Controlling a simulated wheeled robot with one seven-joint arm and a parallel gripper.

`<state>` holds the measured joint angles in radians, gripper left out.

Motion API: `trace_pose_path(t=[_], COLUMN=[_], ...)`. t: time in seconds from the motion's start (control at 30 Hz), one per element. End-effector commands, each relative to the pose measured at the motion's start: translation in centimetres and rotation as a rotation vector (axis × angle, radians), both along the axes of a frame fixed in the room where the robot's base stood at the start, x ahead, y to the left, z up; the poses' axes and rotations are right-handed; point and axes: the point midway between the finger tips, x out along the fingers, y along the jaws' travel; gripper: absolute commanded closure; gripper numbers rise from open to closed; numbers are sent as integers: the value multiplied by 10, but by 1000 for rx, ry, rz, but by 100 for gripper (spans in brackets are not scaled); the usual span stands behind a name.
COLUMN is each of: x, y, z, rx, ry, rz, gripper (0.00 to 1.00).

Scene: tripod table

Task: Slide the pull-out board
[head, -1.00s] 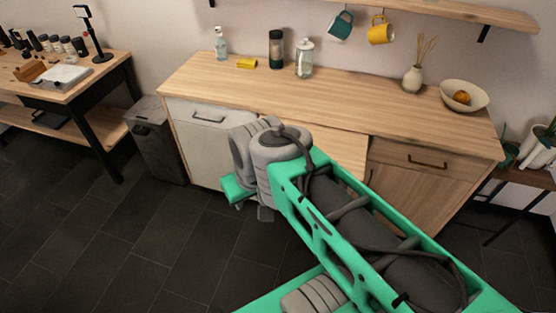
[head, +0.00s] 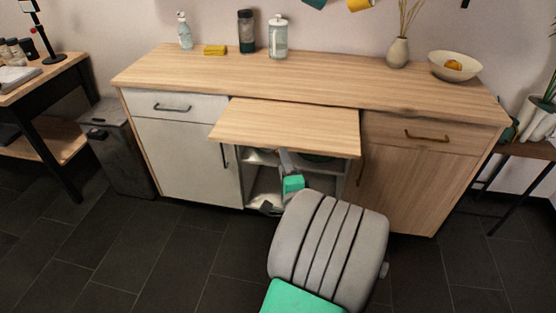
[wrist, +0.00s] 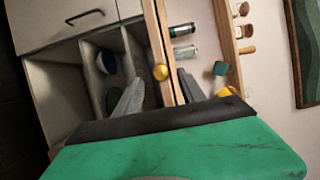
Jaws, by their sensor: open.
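The pull-out board (head: 285,125) is light wood and sticks out from under the countertop, above an open compartment, in the head view. In the wrist view the picture is turned sideways, with the front wood edges upright near the middle and a round brass-coloured knob (wrist: 160,72) there. My gripper (head: 284,155) is at the board's front edge, seen partly below it. In the wrist view my gripper (wrist: 160,92) is open, with one grey finger on each side of the knob and wood edge. I cannot tell whether either finger touches.
The counter (head: 160,68) holds a soap bottle (head: 184,31), yellow sponge (head: 215,50), dark jar (head: 246,32), glass jar (head: 278,37), vase (head: 397,52) and bowl (head: 455,66). A grey bin (head: 122,150) stands left. Dark floor is clear in front.

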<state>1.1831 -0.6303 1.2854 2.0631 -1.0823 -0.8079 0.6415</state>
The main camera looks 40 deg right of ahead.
Motion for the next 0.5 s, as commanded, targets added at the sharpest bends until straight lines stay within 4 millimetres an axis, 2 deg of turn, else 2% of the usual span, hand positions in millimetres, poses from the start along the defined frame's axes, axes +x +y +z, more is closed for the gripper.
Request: trace_pose_path(t=[0.3,0.5], x=[50,65], y=[-25,-34], z=[4,3], rx=[-4,-4], ry=[3,3], rz=[8,6], gripper=[53,53])
